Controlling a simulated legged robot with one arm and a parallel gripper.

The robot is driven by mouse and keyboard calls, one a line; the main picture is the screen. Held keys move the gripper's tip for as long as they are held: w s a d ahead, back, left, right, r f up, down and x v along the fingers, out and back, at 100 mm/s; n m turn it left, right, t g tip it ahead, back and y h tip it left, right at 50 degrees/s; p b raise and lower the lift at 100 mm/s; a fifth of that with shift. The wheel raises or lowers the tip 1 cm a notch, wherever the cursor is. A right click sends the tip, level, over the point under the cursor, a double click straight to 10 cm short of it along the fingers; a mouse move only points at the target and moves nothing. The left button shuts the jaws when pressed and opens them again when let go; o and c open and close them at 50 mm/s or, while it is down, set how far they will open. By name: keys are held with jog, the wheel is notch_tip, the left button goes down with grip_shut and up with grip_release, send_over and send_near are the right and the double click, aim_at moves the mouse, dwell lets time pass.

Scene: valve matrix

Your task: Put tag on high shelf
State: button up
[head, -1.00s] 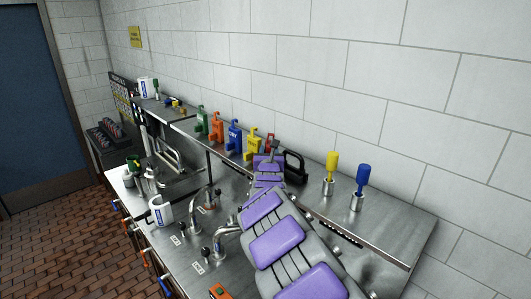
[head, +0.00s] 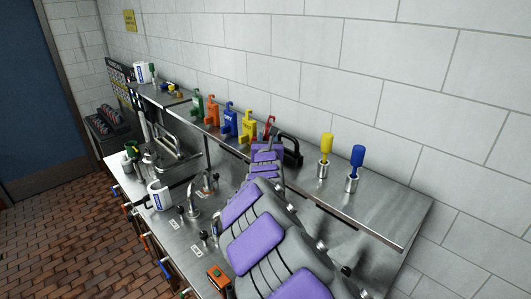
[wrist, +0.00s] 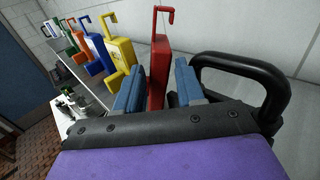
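A red tag (wrist: 158,65) with a hook on top stands between the two blue-grey fingers of my gripper (wrist: 158,88) in the wrist view. One finger is on each side of it, very close. I cannot tell whether they press on it. In the head view the red tag (head: 267,129) shows at the far tip of my arm, on the long steel shelf (head: 385,205) along the wall. Its lower part is hidden by my gripper.
Yellow (head: 248,127), blue (head: 230,122), orange (head: 211,113) and green (head: 196,105) tags line the shelf to the left. A higher shelf (head: 160,97) is at the far left.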

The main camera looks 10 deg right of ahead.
jog(key=s+a, duration=0.4)
jog(key=s, duration=0.3)
jog(key=s+d+r+m+g+h, duration=0.1)
jog(key=s+d+r+m+h, duration=0.5)
jog(key=d, duration=0.3)
jog(key=s+d+r+m+g+h, duration=0.2)
jog(key=s+d+r+m+h, duration=0.2)
jog(key=s+d+r+m, duration=0.3)
jog(key=s+d+f+m+g+h, duration=0.3)
jog(key=s+d+m+g, duration=0.6)
jog(key=s+d+m, duration=0.5)
jog(key=s+a+f+m+g+y, duration=0.2)
jog(key=s+f+m+g+y, duration=0.25)
jog(key=s+f, duration=0.85)
jog(key=s+a+f+m+g+y, duration=0.1)
jog(key=s+a+f+y, duration=0.1)
jog(key=s+a, duration=0.3)
jog(key=s+a+f+g+y, duration=0.1)
jog(key=s+a+f+y, duration=0.2)
jog(key=a, duration=0.7)
jog(key=s+a+f+m+g+y, duration=0.1)
jog(key=s+a+f+y, duration=0.2)
jog(key=s+a+y, duration=0.3)
jog(key=shift+s+a+f+m+b, duration=0.25)
jog(key=shift+s+a+m+b, duration=0.15)
jog(key=shift+a, duration=0.35)
